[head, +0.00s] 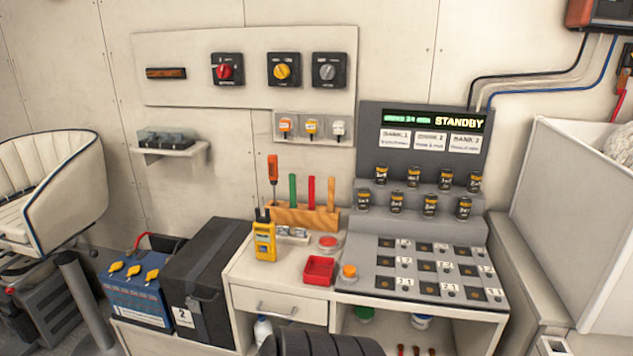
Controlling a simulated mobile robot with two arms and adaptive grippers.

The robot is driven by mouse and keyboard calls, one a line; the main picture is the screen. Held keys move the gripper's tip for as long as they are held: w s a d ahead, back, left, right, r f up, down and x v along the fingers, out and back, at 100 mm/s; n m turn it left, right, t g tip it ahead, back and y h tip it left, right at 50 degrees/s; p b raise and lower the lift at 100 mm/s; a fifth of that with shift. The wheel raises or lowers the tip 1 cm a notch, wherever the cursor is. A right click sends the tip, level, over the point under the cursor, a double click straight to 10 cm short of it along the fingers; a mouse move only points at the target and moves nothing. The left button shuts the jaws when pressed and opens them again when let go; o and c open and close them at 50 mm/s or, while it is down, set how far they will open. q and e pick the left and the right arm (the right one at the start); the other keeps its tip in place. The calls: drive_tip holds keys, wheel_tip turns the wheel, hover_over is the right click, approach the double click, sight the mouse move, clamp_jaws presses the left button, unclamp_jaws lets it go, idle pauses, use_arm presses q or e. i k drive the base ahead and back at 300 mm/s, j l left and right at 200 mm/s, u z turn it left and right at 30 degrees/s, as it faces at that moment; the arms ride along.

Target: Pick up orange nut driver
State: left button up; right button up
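The orange-handled nut driver (272,168) stands upright at the left end of a wooden rack (300,216) on the white counter. Its orange handle is at the top, and a thin shaft runs down to the rack. The lower end of the shaft is hidden. Green (293,190), red (311,192) and brown (331,194) upright handles stand beside it in the same rack. Neither my left nor my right gripper shows in the head view.
A yellow handheld meter (264,242) stands in front of the rack's left end. A red tray (319,270), a red button (328,242) and an orange button (349,271) are nearby. A grey console (400,240) with several small canisters stands to the right. A black case (205,275) stands left.

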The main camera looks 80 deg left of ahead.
sight(272, 160)
drive_tip(key=u, duration=2.95)
